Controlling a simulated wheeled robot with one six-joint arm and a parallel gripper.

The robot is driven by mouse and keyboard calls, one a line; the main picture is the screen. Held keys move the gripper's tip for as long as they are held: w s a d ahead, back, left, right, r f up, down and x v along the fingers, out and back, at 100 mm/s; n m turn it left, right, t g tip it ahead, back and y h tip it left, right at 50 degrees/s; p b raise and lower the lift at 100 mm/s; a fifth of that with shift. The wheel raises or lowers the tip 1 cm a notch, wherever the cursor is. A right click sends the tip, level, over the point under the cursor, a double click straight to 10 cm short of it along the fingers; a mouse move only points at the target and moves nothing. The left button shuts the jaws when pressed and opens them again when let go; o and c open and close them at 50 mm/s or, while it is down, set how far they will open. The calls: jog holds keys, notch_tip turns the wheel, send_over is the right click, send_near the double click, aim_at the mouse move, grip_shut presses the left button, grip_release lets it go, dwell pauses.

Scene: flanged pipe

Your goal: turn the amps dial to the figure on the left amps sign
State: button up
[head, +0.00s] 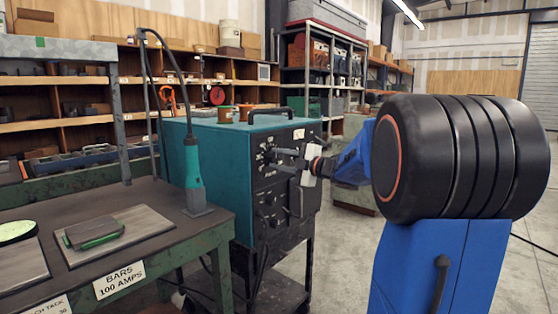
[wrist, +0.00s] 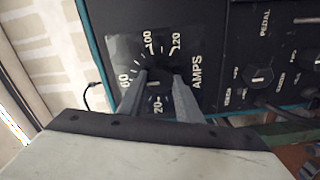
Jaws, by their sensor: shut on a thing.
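The amps dial (wrist: 157,77) is a dark knob on a square scale plate marked AMPS, with 20, 60, 100 and 120 readable in the wrist view. My gripper (wrist: 159,82) is shut on the dial, one finger on each side; the fingers hide part of the knob and scale. I cannot tell which figure it points to. In the head view my gripper (head: 274,156) reaches the black front panel of the teal welder (head: 210,150). The left sign (head: 48,304) on the bench edge is cut off by the frame; "TACK" and "30" show. The right sign (head: 119,280) reads "BARS 100 AMPS".
The green workbench (head: 205,238) stands at the left with metal plates (head: 112,233) and a teal torch (head: 193,165) in a holder. Lower knobs (wrist: 258,78) and a PEDAL label sit beside the dial on the panel. Shelves fill the back; floor is open at the right.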

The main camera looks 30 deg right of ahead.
jog(key=shift+f, duration=0.1)
jog(key=o, duration=1)
jog(key=shift+o, duration=0.2)
jog(key=shift+s+d, duration=0.1)
jog(key=v, duration=1.7)
jog(key=shift+s, duration=0.1)
